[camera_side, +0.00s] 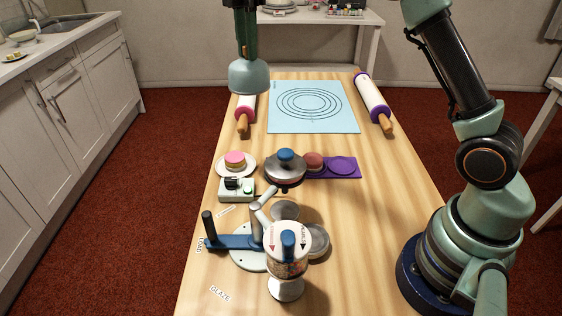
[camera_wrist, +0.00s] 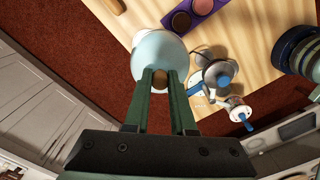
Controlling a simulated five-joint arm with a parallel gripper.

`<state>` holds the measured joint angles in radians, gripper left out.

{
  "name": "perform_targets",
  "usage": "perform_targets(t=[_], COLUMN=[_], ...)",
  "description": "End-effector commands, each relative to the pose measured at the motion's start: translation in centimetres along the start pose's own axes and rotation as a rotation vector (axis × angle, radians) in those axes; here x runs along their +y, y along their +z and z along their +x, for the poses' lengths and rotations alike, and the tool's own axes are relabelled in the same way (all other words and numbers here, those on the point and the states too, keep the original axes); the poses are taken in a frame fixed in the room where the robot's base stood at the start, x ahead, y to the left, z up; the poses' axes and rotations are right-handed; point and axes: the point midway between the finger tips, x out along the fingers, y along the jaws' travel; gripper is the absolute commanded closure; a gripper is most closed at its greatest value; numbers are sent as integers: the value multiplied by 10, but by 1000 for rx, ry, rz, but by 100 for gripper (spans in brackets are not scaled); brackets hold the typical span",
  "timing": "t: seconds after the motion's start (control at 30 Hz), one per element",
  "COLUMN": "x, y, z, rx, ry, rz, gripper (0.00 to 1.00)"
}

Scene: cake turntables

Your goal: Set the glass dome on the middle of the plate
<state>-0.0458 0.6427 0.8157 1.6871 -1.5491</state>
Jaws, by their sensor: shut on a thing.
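My gripper (camera_side: 247,52) is shut on the brown knob (camera_wrist: 160,79) of the glass dome (camera_side: 249,77), a pale blue, see-through cover. The dome hangs upright, raised above the table. In the wrist view the dome (camera_wrist: 160,52) lies under my fingertips. The white plate (camera_side: 221,168) stands on the left of the table with a pink-topped cake (camera_side: 235,158) on it. In the wrist view a white edge shows beside the dome, and the cake is hidden.
A small box with a green button (camera_side: 247,190) stands just in front of the plate. A blue-knobbed pan-like thing (camera_side: 285,165) and a purple tray (camera_side: 346,170) are to its right. A dispenser (camera_side: 288,258) stands nearer. Rolling pins flank a blue mat (camera_side: 340,118) farther back.

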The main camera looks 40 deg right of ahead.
Motion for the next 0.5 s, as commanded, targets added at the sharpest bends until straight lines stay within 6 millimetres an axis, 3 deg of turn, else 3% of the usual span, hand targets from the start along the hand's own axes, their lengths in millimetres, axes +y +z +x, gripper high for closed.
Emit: perform_targets(t=[0.2,0.5], x=[26,36], y=[-27,-40], z=[18,32], rx=[0,0], ry=[0,0], rz=[-5,-5], gripper=[100,100])
